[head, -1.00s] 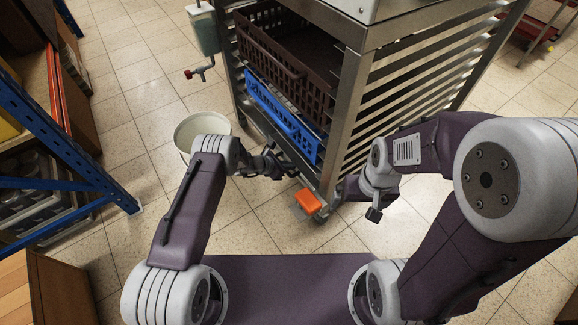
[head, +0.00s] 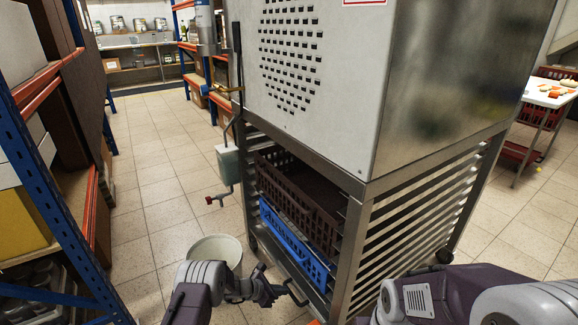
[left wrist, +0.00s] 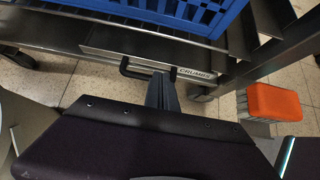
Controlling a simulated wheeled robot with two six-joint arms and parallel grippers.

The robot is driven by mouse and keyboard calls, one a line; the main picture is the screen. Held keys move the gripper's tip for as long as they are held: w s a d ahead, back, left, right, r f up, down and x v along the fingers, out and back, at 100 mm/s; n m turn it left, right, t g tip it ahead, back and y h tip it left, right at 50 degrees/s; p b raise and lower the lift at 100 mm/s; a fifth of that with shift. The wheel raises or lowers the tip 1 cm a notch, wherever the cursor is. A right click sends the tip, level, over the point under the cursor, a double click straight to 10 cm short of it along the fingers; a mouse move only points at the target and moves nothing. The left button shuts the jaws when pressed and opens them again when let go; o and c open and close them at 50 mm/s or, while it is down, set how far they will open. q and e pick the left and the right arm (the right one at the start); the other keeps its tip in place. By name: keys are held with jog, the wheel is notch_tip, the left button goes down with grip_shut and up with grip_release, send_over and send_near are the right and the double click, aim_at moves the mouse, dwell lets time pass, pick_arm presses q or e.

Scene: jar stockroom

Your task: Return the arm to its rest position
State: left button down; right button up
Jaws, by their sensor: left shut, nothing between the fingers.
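My left arm comes in at the bottom of the head view. Its gripper (head: 272,293) is low at the front of the steel rack, beside a dark drawer handle. In the left wrist view the gripper's fingers (left wrist: 162,92) are together and empty. They point at a shallow drawer front (left wrist: 150,52) with a label that seems to read "CRUMBS" and a black handle (left wrist: 128,68). I cannot tell whether the fingers touch the handle. My right arm shows at the lower right of the head view; its gripper is out of view.
The rack (head: 362,235) holds a brown crate (head: 298,205) above a blue crate (head: 290,245). A pale bucket (head: 216,246) stands left of the rack. An orange block (left wrist: 272,102) is by the rack's foot. Blue-framed shelving (head: 50,190) stands at the left. Tiled floor lies between.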

pick_arm(q)
jog(key=w+r+m+t, duration=0.15)
jog(key=w+r, duration=0.35)
jog(key=r, duration=0.7)
jog(key=s+r+m+p, duration=0.2)
jog(key=s+r+m, duration=0.15)
jog(key=r, duration=0.95)
jog(key=s+a+r+m+g+y, duration=0.2)
jog(key=s+r+m, duration=0.3)
jog(key=s, duration=0.5)
jog(key=s+a+f+m+g+y+p, duration=0.1)
jog(key=s+a+m+y, duration=0.1)
jog(key=s+a+m, duration=0.4)
jog(key=s+a+f+m+g+y+p, duration=0.15)
jog(key=s+m, duration=0.25)
jog(key=s, duration=0.4)
jog(key=s+a+f+m+g+y, duration=0.1)
jog(key=s+a+m+y, duration=0.1)
jog(key=s+a+m, duration=0.4)
notch_tip(320, 180, up, 37)
jog(key=s+d+n+p, duration=0.1)
jog(key=p, duration=3.6)
jog(key=shift+n, duration=0.3)
